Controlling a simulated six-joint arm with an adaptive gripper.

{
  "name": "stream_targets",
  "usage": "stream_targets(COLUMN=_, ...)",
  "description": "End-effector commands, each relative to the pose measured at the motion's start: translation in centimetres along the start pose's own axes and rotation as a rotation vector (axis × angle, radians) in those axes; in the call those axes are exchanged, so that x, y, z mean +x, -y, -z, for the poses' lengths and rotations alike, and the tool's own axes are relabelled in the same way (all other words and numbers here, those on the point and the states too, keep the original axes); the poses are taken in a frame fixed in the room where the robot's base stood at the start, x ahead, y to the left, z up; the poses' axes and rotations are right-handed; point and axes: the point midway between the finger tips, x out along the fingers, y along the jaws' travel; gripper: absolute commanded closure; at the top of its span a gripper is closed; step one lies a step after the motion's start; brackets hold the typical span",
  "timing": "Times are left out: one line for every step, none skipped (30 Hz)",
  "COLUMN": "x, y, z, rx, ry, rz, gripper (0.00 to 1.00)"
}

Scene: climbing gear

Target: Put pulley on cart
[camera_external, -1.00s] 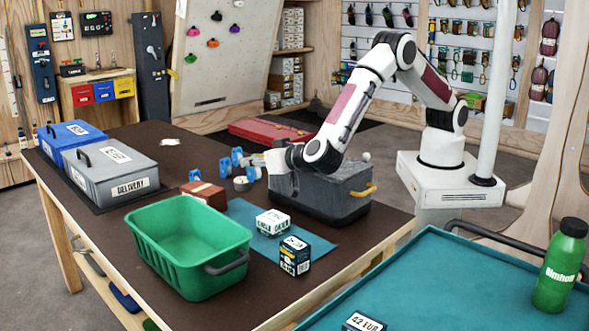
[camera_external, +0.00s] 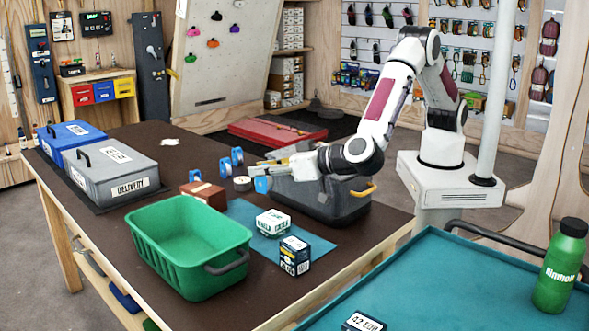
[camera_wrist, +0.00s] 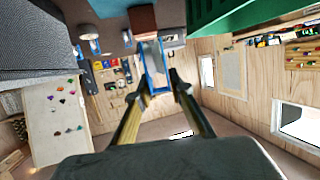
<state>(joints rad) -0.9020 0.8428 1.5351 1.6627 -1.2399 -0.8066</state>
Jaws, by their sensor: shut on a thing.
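My gripper (camera_external: 266,173) is shut on a blue and silver pulley (camera_external: 262,185), held above the table beside the dark grey crate. The held pulley (camera_wrist: 153,70) shows between the two fingertips in the wrist view, and the fingers (camera_wrist: 160,88) hide part of it. The cart (camera_external: 430,280) has a teal top and a dark rail and stands at the front right, well apart from my gripper. More blue pulley-like pieces (camera_external: 224,167) (camera_external: 237,156) stand on the table behind the held one.
The dark grey crate (camera_external: 320,200) lies under my wrist.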

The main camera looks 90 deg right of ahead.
Motion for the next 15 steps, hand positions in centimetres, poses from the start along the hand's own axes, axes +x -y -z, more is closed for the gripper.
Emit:
stream_targets(x=-1.3, y=1.3, z=0.1, rx=-0.011, ry=-0.001, rz=0.044, gripper=1.0)
stream_targets(x=-2.0, y=2.1, z=0.2, rx=-0.02, ry=-0.001, rz=0.072, gripper=1.0)
stream_targets(x=-2.9, y=3.1, z=0.2, rx=-0.031, ry=-0.002, rz=0.107, gripper=1.0)
stream_targets(x=-3.6, y=3.8, z=0.2, rx=-0.04, ry=-0.001, rz=0.134, gripper=1.0)
stream_targets(x=-4.3, y=4.6, z=0.2, rx=-0.049, ry=-0.001, rz=0.162, gripper=1.0)
stream_targets(x=-5.3, y=5.5, z=0.1, rx=-0.059, ry=-0.001, rz=0.196, gripper=1.0)
stream_targets(x=-6.0, y=6.3, z=0.1, rx=-0.068, ry=-0.001, rz=0.224, gripper=1.0)
stream_targets(x=-6.8, y=7.0, z=0.1, rx=-0.076, ry=-0.002, rz=0.251, gripper=1.0)
stream_targets(x=-7.8, y=7.9, z=0.1, rx=-0.086, ry=-0.002, rz=0.288, gripper=1.0)
stream_targets(x=-8.6, y=8.6, z=0.0, rx=-0.096, ry=-0.002, rz=0.315, gripper=1.0)
stream_targets(x=-9.3, y=9.2, z=-0.1, rx=-0.105, ry=-0.001, rz=0.342, gripper=1.0)
stream_targets(x=-10.3, y=10.1, z=-0.2, rx=-0.116, ry=-0.003, rz=0.378, gripper=1.0)
stream_targets(x=-11.1, y=10.7, z=-0.3, rx=-0.125, ry=-0.002, rz=0.406, gripper=1.0)
stream_targets(x=-12.0, y=11.4, z=-0.3, rx=-0.134, ry=-0.003, rz=0.434, gripper=1.0)
stream_targets(x=-13.0, y=12.2, z=-0.5, rx=-0.145, ry=-0.002, rz=0.47, gripper=1.0)
